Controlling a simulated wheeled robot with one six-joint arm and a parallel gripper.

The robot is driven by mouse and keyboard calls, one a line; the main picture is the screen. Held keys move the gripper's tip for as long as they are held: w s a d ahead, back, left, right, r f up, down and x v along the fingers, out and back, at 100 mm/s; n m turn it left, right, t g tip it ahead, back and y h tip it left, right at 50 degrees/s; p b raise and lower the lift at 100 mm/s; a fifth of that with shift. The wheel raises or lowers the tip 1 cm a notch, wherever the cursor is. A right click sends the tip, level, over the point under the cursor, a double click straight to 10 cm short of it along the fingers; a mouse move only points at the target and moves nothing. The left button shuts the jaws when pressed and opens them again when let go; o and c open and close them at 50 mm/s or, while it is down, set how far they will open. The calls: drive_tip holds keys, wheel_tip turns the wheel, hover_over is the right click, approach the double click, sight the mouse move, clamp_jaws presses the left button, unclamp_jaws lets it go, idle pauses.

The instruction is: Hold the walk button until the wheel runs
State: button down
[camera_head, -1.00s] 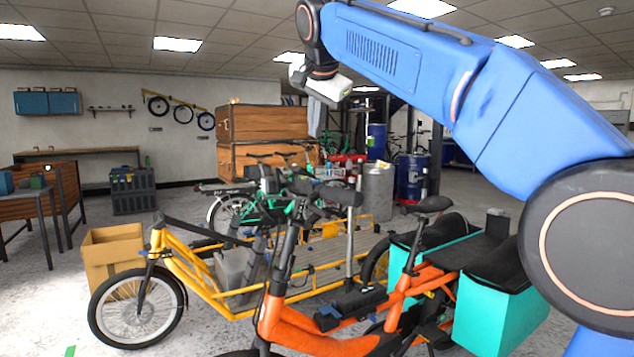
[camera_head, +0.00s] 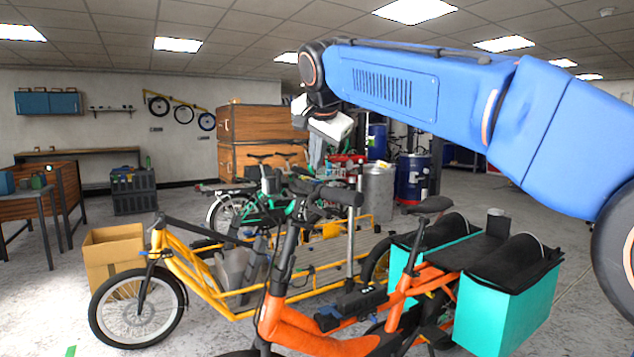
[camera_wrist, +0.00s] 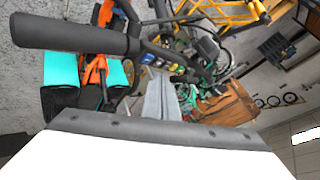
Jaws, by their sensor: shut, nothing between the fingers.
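My gripper (camera_head: 316,168) points down above the handlebar of the orange cargo bike (camera_head: 330,335). Its grey fingers are together and empty, and they also show in the wrist view (camera_wrist: 161,98). The bike's black handlebar grip (camera_head: 345,197) lies below the gripper; the wrist view shows it large at upper left (camera_wrist: 70,37). Beside its inner end sits a small control pad (camera_wrist: 160,62) with blue and yellow buttons, just beyond the fingertips in the picture. I cannot tell which button is the walk button. The fingers appear apart from the pad. The orange bike's front wheel is mostly out of view.
A yellow cargo bike (camera_head: 190,268) with a white-rimmed front wheel (camera_head: 138,308) stands behind. Teal panniers (camera_head: 505,310) hang at the orange bike's rear. A cardboard box (camera_head: 112,252) and wooden crates (camera_head: 250,124) stand farther back. Open floor lies at left.

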drive_tip(key=shift+f, duration=0.6)
